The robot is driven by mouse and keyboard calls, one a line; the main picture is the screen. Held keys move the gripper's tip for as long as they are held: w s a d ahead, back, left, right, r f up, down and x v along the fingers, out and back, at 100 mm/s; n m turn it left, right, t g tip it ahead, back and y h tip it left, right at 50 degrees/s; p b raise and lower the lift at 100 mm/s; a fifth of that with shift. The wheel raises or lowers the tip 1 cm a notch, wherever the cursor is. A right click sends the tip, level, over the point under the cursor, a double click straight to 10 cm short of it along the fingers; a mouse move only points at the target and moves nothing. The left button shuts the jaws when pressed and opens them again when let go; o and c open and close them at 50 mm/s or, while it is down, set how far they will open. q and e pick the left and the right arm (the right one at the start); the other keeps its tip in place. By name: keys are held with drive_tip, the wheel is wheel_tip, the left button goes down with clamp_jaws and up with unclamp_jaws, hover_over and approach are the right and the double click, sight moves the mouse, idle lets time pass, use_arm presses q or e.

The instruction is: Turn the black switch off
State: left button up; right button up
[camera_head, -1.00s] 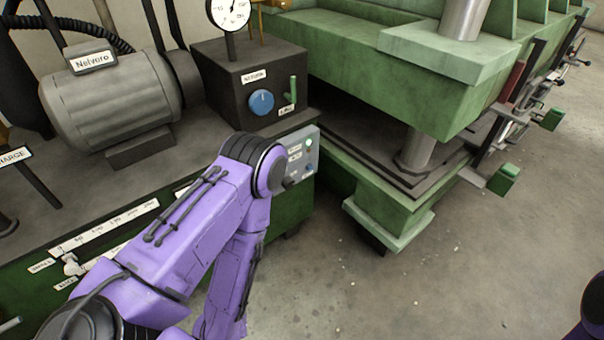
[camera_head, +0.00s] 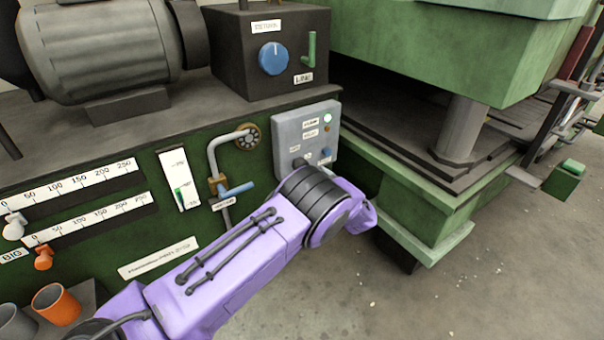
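The grey control box (camera_head: 291,130) is on the right end of the green machine front. A small black switch (camera_head: 298,162) shows low on its left side, just above my purple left arm. Its setting is too small to tell. A pale lit lamp (camera_head: 327,118), a small reddish lamp (camera_head: 327,129) and a blue button (camera_head: 326,153) are on the same face. My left arm crosses the lower middle and its black joint hides the box's lower edge. Neither gripper is in view.
A blue-handled valve pipe (camera_head: 236,190) stands left of the box. A dark block with a blue knob (camera_head: 272,58) and a green lever (camera_head: 309,50) sits above. The green press (camera_head: 430,50) is at the right. Open floor (camera_head: 480,290) lies at lower right.

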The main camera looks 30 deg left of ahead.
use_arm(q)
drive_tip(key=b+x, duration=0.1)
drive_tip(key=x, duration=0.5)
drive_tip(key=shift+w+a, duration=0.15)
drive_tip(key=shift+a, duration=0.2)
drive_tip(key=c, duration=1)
